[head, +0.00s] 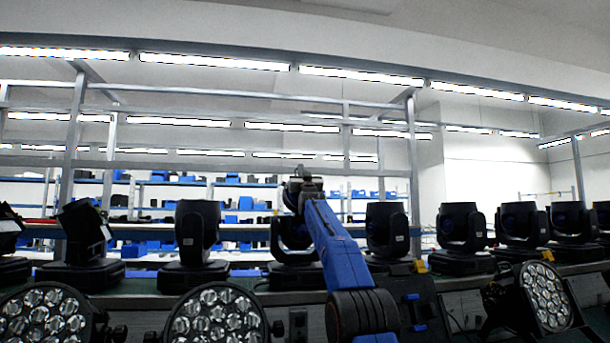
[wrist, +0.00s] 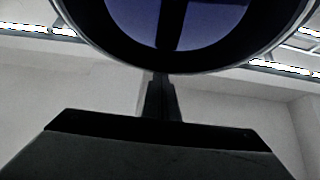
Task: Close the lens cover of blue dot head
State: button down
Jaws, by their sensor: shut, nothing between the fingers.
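Several black moving-head lights stand in a row on a bench. The one at the centre (head: 292,252) is behind my arm and partly hidden by it. I see no blue dot on any head. My gripper (head: 303,172) is raised at the top of that head in the head view. In the wrist view, a round lens with a dark rim (wrist: 100,48) and a violet-blue face (wrist: 130,18) fills the top, with a dark upright bar (wrist: 170,25) across it. My shut, empty gripper (wrist: 160,82) points at the lower rim; I cannot tell whether it touches.
Other heads stand close on the left (head: 197,232) and on the right (head: 387,230). Par cans with clustered round lenses stand in front, at left (head: 215,315) and right (head: 543,297). Shelves with blue bins (head: 232,180) are behind. Lit metal frames run overhead.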

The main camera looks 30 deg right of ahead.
jog(key=shift+w+d, duration=0.15)
jog(key=shift+w, duration=0.4)
jog(key=shift+w+d, duration=0.15)
jog(key=shift+w, duration=0.35)
